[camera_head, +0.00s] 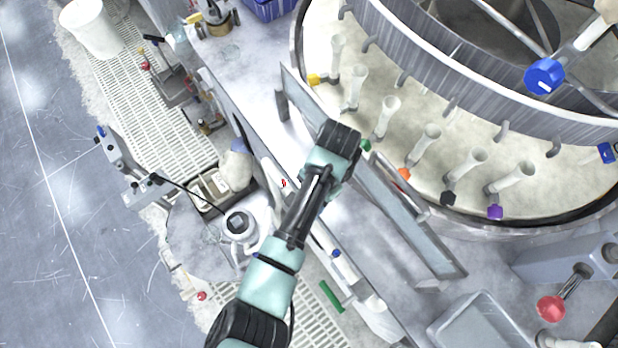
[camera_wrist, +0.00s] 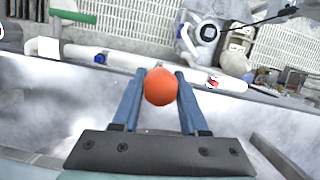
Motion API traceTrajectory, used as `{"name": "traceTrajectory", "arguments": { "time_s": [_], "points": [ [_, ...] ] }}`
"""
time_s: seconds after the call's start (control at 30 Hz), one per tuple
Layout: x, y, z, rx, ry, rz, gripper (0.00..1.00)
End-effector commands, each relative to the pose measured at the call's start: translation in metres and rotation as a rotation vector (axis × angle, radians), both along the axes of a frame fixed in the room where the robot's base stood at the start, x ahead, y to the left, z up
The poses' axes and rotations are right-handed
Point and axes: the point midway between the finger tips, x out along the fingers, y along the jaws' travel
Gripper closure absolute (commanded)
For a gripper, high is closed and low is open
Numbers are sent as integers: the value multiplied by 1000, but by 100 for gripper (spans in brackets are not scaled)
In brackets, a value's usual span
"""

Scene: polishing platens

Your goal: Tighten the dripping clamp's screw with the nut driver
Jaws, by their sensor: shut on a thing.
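In the wrist view my gripper (camera_wrist: 161,84) has its two blue fingers shut on a round orange-red end, which looks like the nut driver's handle (camera_wrist: 160,88) seen end-on. Its shaft and tip are hidden. In the head view my dark wrist is above the metal wall beside the round basin, and the fingers are hidden under it. A white pipe carries a blue fitting (camera_head: 337,253) and a red-marked fitting (camera_head: 284,183). In the wrist view these look like the blue one (camera_wrist: 100,58) and red one (camera_wrist: 212,82). I cannot tell which clamp drips. The held tool looks apart from both.
The round basin (camera_head: 400,183) with several colour-capped nozzles is at upper right. An upright metal wall (camera_head: 420,237) runs between it and the pipe. A white jug (camera_head: 239,226) and a tray (camera_head: 210,188) stand to the left. A red knob (camera_head: 550,308) is at lower right.

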Motion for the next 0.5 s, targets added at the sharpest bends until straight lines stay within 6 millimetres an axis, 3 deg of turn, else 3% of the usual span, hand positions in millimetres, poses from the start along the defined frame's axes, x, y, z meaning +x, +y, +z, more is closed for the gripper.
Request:
{"name": "traceTrajectory", "arguments": {
  "time_s": [0.5],
  "points": [
    [0, 0, -5, -1, 1, 0, 100]
  ]
}}
